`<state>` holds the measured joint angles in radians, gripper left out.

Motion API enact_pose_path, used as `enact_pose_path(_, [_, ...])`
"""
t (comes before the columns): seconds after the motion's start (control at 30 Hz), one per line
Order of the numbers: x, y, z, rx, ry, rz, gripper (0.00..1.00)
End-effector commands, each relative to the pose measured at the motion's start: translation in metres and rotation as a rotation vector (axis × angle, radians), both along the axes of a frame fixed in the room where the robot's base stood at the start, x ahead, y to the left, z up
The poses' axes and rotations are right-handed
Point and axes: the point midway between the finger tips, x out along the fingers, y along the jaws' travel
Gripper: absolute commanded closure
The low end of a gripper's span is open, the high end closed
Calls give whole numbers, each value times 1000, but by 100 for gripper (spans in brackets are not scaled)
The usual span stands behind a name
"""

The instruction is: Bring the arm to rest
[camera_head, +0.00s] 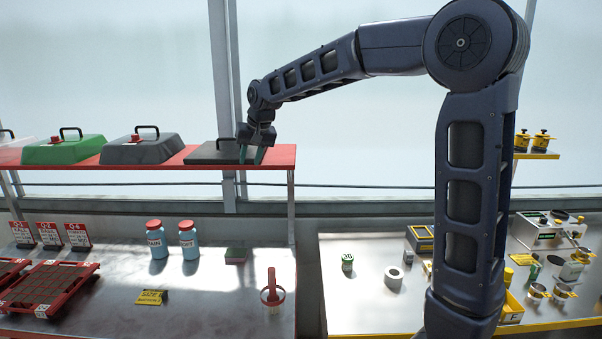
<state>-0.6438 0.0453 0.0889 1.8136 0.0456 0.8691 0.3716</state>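My gripper (251,155) hangs at the end of my raised, dark blue arm, in front of the right end of the red shelf. It points down, with teal fingers that look apart and nothing visible between them. Behind it is a flat dark lid with a black handle (209,152) on the shelf; I cannot tell whether the fingers touch it. My arm reaches from the right side of the picture up over the benches and to the left.
The red shelf (280,163) also bears a green cover (62,150) and a grey cover (140,151). Below are two blue bottles (156,240), a red-handled tool (272,291) and red trays (50,288). The right bench (350,310) holds a green-lidded jar (347,263) and a white roll (393,278).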

Motion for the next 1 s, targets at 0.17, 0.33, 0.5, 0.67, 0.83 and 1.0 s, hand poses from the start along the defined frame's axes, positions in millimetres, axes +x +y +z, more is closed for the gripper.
enact_pose_path(0.17, [-8,-87,11,-26,-27,-55,68])
enact_pose_path(0.33, [-26,-163,13,-54,-43,-106,68])
enact_pose_path(0.5, [-53,-233,10,-80,-55,-158,68])
enact_pose_path(0.67, [-86,-291,0,-105,-63,-207,68])
enact_pose_path(0.83, [-126,-344,-16,-130,-67,-260,68])
enact_pose_path(1.0, [-169,-388,-36,-153,-69,-309,68])
